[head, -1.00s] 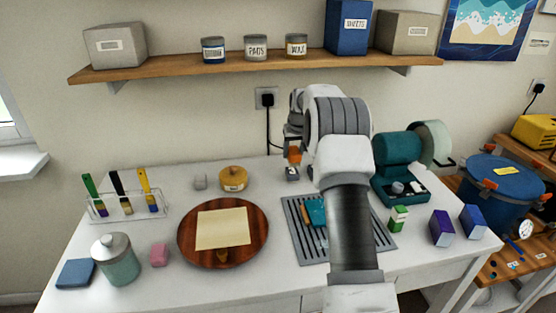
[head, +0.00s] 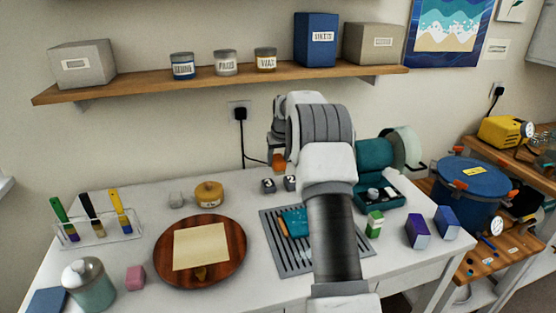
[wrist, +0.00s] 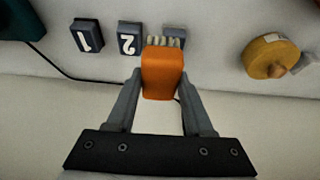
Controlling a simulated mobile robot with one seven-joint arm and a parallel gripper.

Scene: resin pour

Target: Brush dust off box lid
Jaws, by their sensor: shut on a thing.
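My gripper (wrist: 161,80) is shut on an orange-handled brush (wrist: 162,75) with short pale bristles (wrist: 165,42) at its far end. In the head view the orange brush (head: 279,160) shows just left of my arm, above the back of the table. The bristle end covers part of a dark block in the wrist view; I cannot tell if they touch. A teal box (head: 378,185) with its lid (head: 374,154) raised stands right of my arm, small items inside. Which lid the task means, and any dust, I cannot make out.
Dark blocks numbered 1 (wrist: 87,36) and 2 (wrist: 129,38) lie by the brush, with a yellow round tin (wrist: 270,56) to the right. A slotted grey mat (head: 283,258), round wooden board (head: 168,265) and brush rack (head: 95,236) occupy the table. A shelf (head: 225,83) hangs above.

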